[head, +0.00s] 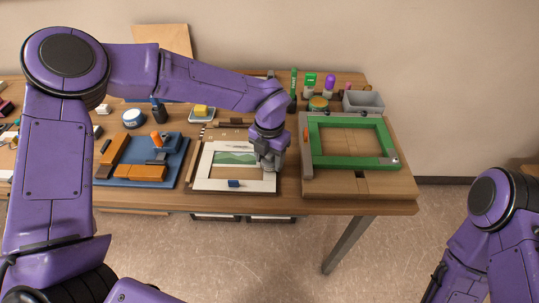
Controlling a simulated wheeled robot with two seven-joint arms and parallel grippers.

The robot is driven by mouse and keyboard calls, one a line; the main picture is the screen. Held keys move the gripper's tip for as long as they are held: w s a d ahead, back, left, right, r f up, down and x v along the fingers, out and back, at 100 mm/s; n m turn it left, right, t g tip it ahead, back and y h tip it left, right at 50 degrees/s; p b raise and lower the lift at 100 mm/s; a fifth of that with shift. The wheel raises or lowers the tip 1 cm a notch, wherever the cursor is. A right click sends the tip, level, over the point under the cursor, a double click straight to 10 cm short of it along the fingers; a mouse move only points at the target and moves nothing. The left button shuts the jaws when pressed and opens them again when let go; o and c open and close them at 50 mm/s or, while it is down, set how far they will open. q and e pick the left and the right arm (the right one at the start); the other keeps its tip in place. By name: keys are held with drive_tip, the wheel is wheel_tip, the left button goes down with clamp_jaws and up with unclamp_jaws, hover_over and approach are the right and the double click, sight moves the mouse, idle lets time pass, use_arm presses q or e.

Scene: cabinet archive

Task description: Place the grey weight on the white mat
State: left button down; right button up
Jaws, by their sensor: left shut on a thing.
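The white mat (201,171) lies flat on a wooden board on the table, around a picture with a green landscape. My left gripper (269,161) points down over the right side of the mat and is shut on the grey weight (271,162). The gripper hides much of the weight, and I cannot tell whether the weight touches the mat. A small dark blue block (234,184) sits on the mat's front edge. My right arm shows at the lower right, but its gripper is out of view.
A green frame (314,147) lies on a wooden board right of the mat. A blue tray (133,181) with orange-brown blocks and a tool lies to the left. A grey bin (363,102), jars and bottles stand at the back right.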

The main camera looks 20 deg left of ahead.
sight(269, 154)
use_arm(q)
drive_tip(key=shift+s, duration=0.1)
drive_tip(key=shift+c, duration=1.9)
unclamp_jaws()
drive_tip(key=shift+f, duration=0.1)
drive_tip(key=shift+r, duration=0.3)
wheel_tip(269, 154, up, 12)
drive_tip(key=b, duration=0.1)
drive_tip(key=shift+b, duration=0.4)
drive_tip(key=shift+f, duration=0.1)
